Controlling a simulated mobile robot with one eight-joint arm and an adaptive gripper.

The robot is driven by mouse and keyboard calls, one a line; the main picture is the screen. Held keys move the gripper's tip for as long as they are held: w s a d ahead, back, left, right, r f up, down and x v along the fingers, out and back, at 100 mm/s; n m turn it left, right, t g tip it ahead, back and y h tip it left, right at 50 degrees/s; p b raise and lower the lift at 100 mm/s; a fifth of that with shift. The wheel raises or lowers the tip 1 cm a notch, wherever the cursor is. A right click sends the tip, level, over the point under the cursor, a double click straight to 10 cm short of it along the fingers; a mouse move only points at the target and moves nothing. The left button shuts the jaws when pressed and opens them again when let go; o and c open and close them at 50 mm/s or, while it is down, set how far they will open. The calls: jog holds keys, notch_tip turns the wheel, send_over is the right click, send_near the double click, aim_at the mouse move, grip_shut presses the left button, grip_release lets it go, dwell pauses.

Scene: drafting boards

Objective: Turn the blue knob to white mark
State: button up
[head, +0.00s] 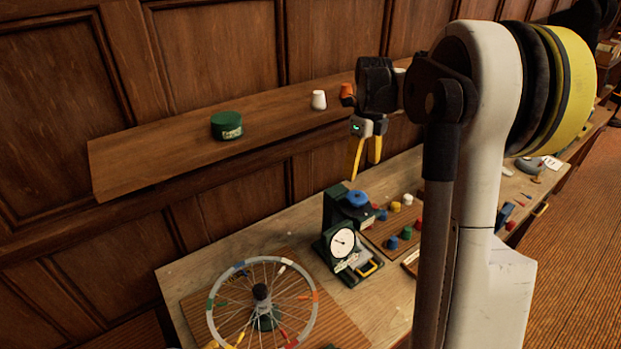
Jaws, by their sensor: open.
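The blue knob (357,197) sits on top of a dark green device (338,217) on the workbench. A round white dial with a needle (342,242) is on the device's front. My gripper (364,172) has yellow fingers, hangs pointing down, and is open and empty. In the picture its fingertips are just above the blue knob, apart from it; the exact height gap cannot be told. The white mark for the knob is too small to make out.
A spoked wheel (213,312) with coloured rim marks lies front left on the workbench (180,275). Coloured pegs (407,232) stand on a board right of the device. A shelf (165,160) behind holds a green tin (227,125) and a white cup (319,100). My arm hides part of the right side.

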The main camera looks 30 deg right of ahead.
aim_at(357, 196)
jog(key=shift+m, duration=0.5)
jog(key=f, duration=1.1)
jog(key=shift+w+d, duration=0.1)
jog(key=shift+w, duration=0.15)
jog(key=c, duration=1.2)
